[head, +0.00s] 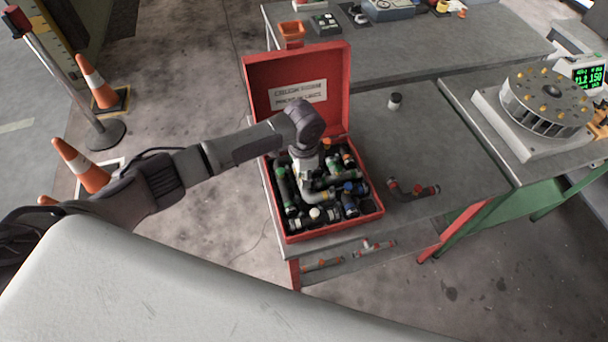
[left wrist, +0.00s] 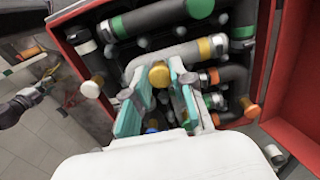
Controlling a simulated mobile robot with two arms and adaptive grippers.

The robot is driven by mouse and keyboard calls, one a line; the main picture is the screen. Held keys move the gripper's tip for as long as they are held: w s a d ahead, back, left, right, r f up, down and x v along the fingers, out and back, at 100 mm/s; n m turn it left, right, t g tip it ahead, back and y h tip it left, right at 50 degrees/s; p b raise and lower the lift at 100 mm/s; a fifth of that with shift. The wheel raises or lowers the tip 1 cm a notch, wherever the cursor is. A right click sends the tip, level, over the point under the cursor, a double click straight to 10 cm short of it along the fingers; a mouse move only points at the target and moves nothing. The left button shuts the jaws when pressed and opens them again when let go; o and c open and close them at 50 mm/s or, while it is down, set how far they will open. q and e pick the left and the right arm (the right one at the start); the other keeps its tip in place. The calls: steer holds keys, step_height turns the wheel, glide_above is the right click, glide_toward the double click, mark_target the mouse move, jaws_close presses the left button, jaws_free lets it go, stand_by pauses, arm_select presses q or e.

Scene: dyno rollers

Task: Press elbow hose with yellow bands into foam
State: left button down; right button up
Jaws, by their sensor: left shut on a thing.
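The red case (head: 333,232) stands open on the grey table, its black foam filled with several hoses and fittings. My left gripper (head: 310,172) points down into the case. In the left wrist view its teal-padded fingers (left wrist: 158,98) are closed around a light grey elbow hose (left wrist: 175,54) with a yellow band near its right end. A yellow round end shows between the fingers. The hose (head: 318,195) lies low among the other fittings; whether it is fully seated in the foam cannot be told. The fingers hide part of it. My right gripper is not in view.
A dark elbow hose with red bands (head: 413,191) lies on the table right of the case. The raised lid (head: 298,75) is close behind my left wrist. Neighbouring hoses crowd the gripper.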

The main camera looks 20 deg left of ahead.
arm_select(q)
steer(key=shift+f, duration=0.8)
steer(key=c, duration=0.9)
jaws_free()
steer(key=shift+r, duration=0.1)
